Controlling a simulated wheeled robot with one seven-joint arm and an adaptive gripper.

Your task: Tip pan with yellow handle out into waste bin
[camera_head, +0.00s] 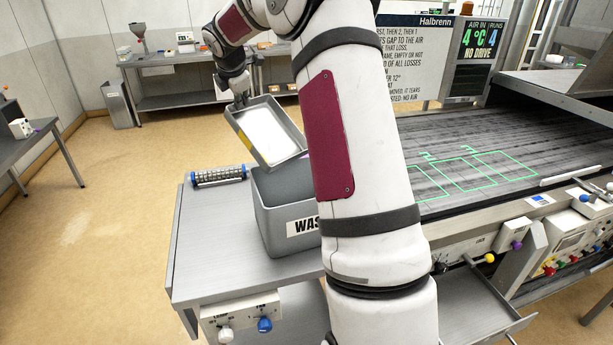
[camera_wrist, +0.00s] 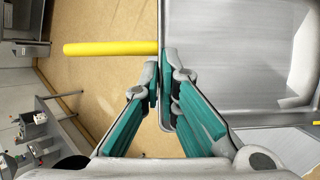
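The grey metal pan (camera_head: 268,134) is tilted in the air above the waste bin's far left rim. Its inside looks bright and smooth in the head view; I cannot tell whether anything lies in it. In the wrist view the pan (camera_wrist: 235,55) fills the upper right, and its yellow handle (camera_wrist: 110,48) sticks out to the left. My gripper (camera_head: 240,97) is at the pan's upper edge; in the wrist view its fingers (camera_wrist: 163,80) are closed on the pan's wall beside the handle. The grey waste bin (camera_head: 268,222) stands upright on the steel table, its right part hidden by my arm.
A roller with dark rings (camera_head: 218,176) lies behind the bin on the steel table (camera_head: 215,240). A dark conveyor (camera_head: 450,150) with green outlined squares runs at the right. A bench (camera_head: 180,100) stands at the back, with open floor between.

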